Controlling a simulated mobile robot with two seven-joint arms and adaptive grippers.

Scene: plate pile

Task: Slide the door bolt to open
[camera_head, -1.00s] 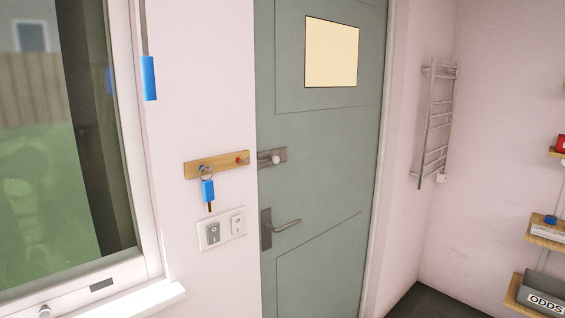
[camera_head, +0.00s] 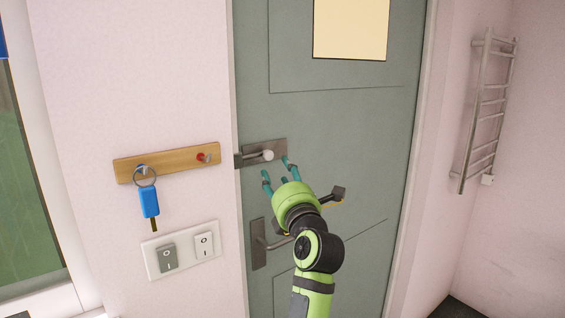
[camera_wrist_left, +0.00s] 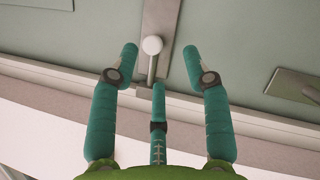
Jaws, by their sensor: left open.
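The door bolt (camera_head: 262,153) is a metal plate and bar with a round white knob, mounted at the left edge of the grey-green door (camera_head: 350,150). In the left wrist view the bolt knob (camera_wrist_left: 152,45) lies between the spread fingers, just beyond their tips. My left gripper (camera_head: 279,172) has teal fingers and a green palm; it is open and empty just below the bolt. It also shows in the left wrist view (camera_wrist_left: 158,70), where a third finger points at the bolt bar. I cannot tell whether any finger touches the bolt. My right gripper is not in view.
A door handle (camera_head: 258,243) sits below the bolt, partly behind my arm. Left of the door are a wooden key rack (camera_head: 180,160) with a blue key tag (camera_head: 149,202) and a switch plate (camera_head: 182,250). A towel rail (camera_head: 486,110) hangs at right.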

